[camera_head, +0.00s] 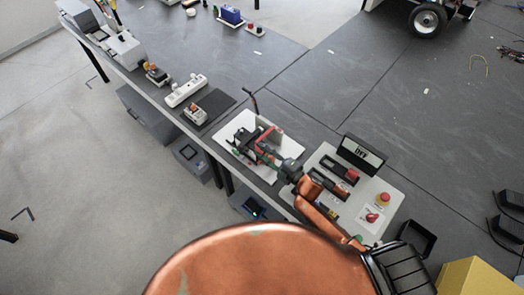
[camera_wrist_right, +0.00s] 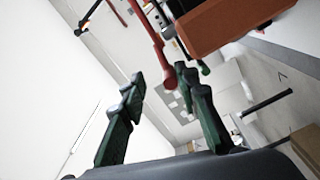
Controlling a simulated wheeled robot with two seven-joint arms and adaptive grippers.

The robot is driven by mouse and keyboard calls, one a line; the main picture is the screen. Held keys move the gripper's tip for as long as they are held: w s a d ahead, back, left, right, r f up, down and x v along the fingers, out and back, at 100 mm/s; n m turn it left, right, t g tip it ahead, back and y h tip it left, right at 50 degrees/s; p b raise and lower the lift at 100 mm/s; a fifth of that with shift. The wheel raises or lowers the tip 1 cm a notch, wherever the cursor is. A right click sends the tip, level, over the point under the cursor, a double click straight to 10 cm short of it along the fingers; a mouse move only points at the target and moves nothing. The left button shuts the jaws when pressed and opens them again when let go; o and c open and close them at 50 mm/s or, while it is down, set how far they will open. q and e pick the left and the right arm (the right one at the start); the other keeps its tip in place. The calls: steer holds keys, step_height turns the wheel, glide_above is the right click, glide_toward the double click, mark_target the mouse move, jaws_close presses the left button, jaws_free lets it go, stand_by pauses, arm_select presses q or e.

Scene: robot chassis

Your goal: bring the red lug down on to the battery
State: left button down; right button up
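A white board (camera_head: 236,133) on the bench carries a dark assembly with red parts (camera_head: 247,139), which seems to include the battery; my right arm partly covers it. My right gripper (camera_head: 274,157) is at this assembly, over the board's near right side. In the right wrist view its two dark green fingers (camera_wrist_right: 158,80) stand apart. A red rod-like piece with a thicker end (camera_wrist_right: 167,64), probably the red lug on its lead, shows by the gap between the fingertips, with no clear grip on it. My left gripper is not in view.
A black tray (camera_head: 417,236) lies nearby. A dark mat (camera_head: 217,103) and white power strip (camera_head: 186,90) lie left. The bench behind is mostly clear.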

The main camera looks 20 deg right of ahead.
steer(key=v, duration=1.2)
